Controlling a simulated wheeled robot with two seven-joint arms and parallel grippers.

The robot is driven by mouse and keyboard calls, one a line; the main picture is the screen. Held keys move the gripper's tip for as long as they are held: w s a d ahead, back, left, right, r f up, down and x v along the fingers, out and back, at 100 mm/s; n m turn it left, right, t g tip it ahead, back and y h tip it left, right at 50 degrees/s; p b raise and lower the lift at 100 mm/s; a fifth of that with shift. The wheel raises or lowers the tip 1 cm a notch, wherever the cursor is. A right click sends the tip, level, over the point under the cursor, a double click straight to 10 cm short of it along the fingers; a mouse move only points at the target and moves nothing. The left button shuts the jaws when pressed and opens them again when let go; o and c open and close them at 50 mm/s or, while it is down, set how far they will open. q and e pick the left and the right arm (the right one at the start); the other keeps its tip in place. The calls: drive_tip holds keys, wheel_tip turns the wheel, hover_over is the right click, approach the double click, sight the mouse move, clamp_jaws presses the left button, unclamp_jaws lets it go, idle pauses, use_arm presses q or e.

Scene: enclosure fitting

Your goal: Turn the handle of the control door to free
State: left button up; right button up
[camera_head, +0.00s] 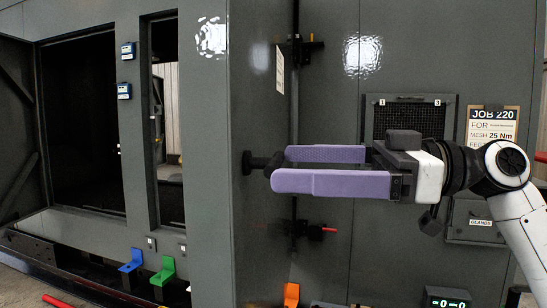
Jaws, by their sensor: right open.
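The control door appears to be the dark grey panel (258,240) left of centre. It is seen at a steep angle, and I cannot tell whether it is latched. Its black handle (256,163) sticks out from the panel at mid height. My right gripper (282,168) reaches in from the right with its two purple fingers apart. Its fingertips are at the handle's outer end, which is partly hidden by the near finger. I cannot tell whether they touch it. My left gripper is not in view.
Black fittings with red tips (316,44) sit above and below on the wall behind. A mesh vent (408,118) and a job sheet (492,125) are at the right. Blue (131,260), green (163,271) and orange (291,295) brackets stand low. A dark opening (80,125) is at the left.

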sight(276, 157)
drive_tip(key=a, duration=0.3)
drive_tip(key=shift+w+a, duration=0.2)
drive_tip(key=shift+w, duration=0.05)
drive_tip(key=shift+w+a, duration=0.1)
drive_tip(key=shift+a, duration=0.15)
drive_tip(key=c, duration=1)
drive_tip(key=shift+r+m+p, duration=0.15)
drive_tip(key=shift+m+p, duration=0.35)
drive_tip(key=shift+p, duration=0.25)
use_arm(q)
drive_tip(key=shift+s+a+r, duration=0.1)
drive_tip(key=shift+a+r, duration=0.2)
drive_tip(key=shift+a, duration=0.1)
use_arm(e)
drive_tip(key=o, duration=1)
